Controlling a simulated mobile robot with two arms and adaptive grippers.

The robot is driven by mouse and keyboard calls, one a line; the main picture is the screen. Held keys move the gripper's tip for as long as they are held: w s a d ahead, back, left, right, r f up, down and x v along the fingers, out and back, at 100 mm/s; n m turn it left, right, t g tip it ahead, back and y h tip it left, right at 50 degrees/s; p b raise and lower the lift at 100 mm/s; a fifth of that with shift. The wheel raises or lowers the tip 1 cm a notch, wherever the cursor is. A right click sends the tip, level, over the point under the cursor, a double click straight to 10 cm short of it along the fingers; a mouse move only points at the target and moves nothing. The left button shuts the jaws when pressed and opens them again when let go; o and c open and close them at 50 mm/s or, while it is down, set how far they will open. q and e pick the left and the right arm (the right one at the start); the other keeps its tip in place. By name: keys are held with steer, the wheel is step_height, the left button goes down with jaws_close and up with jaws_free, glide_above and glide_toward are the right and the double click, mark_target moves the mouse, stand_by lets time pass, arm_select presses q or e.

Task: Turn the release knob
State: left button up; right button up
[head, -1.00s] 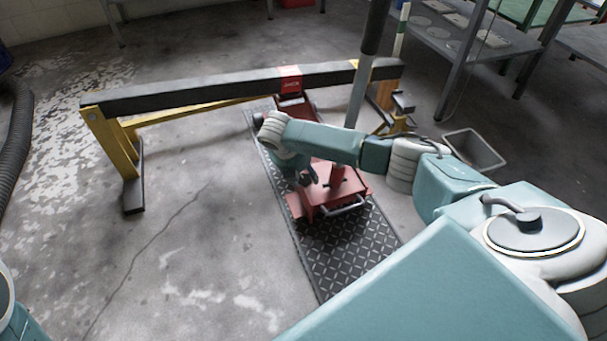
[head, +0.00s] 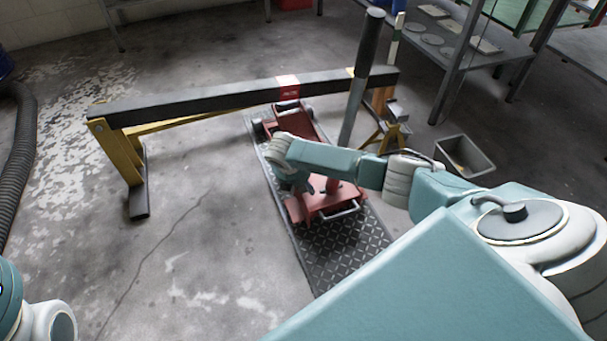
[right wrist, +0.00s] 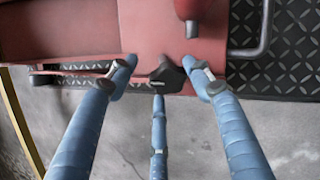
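The red floor jack (head: 328,205) stands on a black diamond-plate mat (head: 345,245), with its long grey handle (head: 360,75) rising up. In the right wrist view, a small dark angular knob (right wrist: 168,75) sits at the edge of the red jack body (right wrist: 150,35). My right gripper (head: 303,188) is at the jack's left side. In the right wrist view its blue fingers (right wrist: 162,80) are spread, with the knob between their tips and a clear gap on both sides. The knob is hidden in the head view. My left gripper is out of view.
A dark beam (head: 220,97) on yellow legs (head: 120,160) crosses behind and above the jack. A grey bin (head: 465,155) and metal shelving (head: 450,45) are at the right. A ribbed hose (head: 20,150) lies at the far left.

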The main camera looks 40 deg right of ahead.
steer(key=shift+a, duration=0.1)
stand_by(0.3)
steer(key=v, duration=1.2)
steer(key=shift+w, duration=0.1)
